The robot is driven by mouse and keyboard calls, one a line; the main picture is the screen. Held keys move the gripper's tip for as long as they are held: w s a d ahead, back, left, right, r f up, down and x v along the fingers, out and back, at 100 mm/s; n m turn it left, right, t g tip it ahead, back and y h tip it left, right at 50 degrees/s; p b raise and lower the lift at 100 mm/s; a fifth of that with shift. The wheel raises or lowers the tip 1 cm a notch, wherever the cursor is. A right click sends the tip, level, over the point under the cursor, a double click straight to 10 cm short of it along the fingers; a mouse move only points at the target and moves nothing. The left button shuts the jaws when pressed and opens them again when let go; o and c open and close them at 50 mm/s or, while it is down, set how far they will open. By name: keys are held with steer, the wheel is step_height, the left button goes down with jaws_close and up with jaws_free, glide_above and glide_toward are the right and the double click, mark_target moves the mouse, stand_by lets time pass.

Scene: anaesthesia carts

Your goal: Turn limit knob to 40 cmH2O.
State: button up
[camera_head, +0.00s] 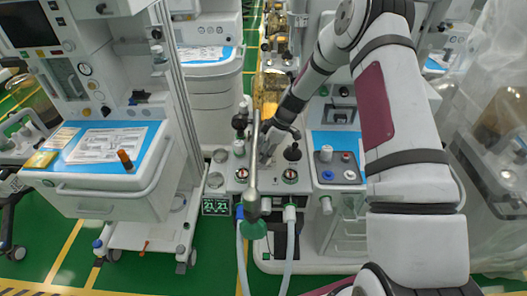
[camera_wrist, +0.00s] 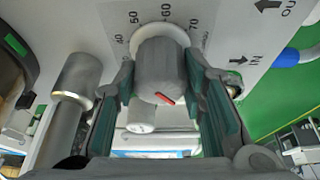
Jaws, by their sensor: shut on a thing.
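The limit knob (camera_wrist: 160,68) is a grey, ridged knob on a white collar in the wrist view. A short slanted red mark shows on its near end. Printed numbers 40, 50, 60 and 70 arc around its far side on the pale panel (camera_wrist: 222,20). I cannot tell which number the knob is set to. My gripper (camera_wrist: 160,80) is shut on the knob, one finger on each side. In the head view my gripper (camera_head: 268,150) is at the middle cart's top, and the knob there is hidden or too small to tell.
A metal cylinder (camera_wrist: 77,80) stands left of my gripper in the wrist view. In the head view a metal pole with a green end (camera_head: 252,180) rises in front of the panel. Black-topped knobs (camera_head: 292,153) and two hoses (camera_head: 288,245) are close by. Carts flank both sides.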

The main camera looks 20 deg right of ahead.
steer(key=o, duration=1.2)
steer(key=shift+c, duration=0.2)
steer(key=shift+r, duration=0.1)
steer(key=v, duration=1.1)
steer(key=shift+d+r, duration=0.2)
steer(key=shift+r, duration=0.15)
